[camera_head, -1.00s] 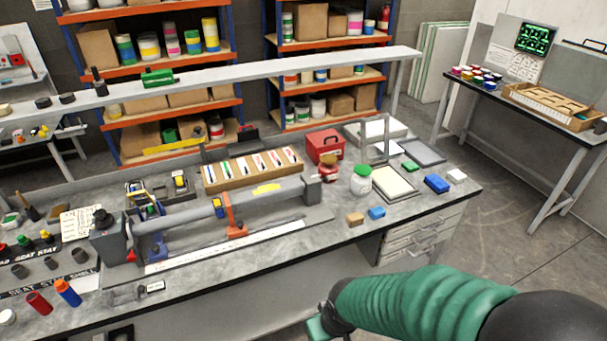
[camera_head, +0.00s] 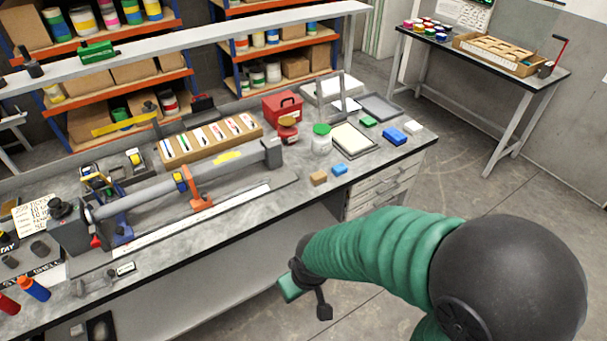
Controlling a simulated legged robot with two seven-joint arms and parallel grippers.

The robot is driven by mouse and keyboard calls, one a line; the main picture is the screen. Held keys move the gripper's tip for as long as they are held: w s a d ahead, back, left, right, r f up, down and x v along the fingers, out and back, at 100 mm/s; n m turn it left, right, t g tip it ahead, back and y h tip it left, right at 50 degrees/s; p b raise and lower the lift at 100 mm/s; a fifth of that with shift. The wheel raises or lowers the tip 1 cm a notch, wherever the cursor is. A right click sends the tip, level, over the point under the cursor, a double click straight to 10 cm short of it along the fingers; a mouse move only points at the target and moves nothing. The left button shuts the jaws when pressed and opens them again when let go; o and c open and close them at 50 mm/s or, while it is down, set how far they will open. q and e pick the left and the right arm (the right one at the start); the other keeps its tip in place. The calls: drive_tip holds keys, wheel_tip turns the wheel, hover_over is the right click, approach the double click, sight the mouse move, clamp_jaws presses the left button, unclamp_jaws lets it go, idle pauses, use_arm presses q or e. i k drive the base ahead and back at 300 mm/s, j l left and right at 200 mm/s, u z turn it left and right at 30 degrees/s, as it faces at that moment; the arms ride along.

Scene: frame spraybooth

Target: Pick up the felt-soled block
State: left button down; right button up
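Several small blocks lie on the grey workbench (camera_head: 262,207). A tan block (camera_head: 318,178) and a light blue block (camera_head: 339,169) sit side by side near its front edge. A green block (camera_head: 368,122), a darker blue block (camera_head: 394,136) and a white block (camera_head: 412,127) lie farther right. Their undersides are hidden, so I cannot tell which has a felt sole. My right gripper (camera_head: 305,298) hangs low in front of the bench, apart from all blocks. It looks empty, but its finger opening is unclear. My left gripper is out of view.
A long tube clamp fixture (camera_head: 165,196) fills the bench's left and middle. Open floor (camera_head: 500,215) lies to the right.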

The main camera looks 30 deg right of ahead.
sight(317, 180)
drive_tip(key=i+l+u, duration=0.15)
drive_tip(key=l+u, duration=0.2)
drive_tip(key=l, duration=0.55)
drive_tip(key=l+u, duration=0.35)
drive_tip(key=l, duration=0.55)
drive_tip(key=l+u, duration=0.3)
drive_tip(key=l, duration=0.65)
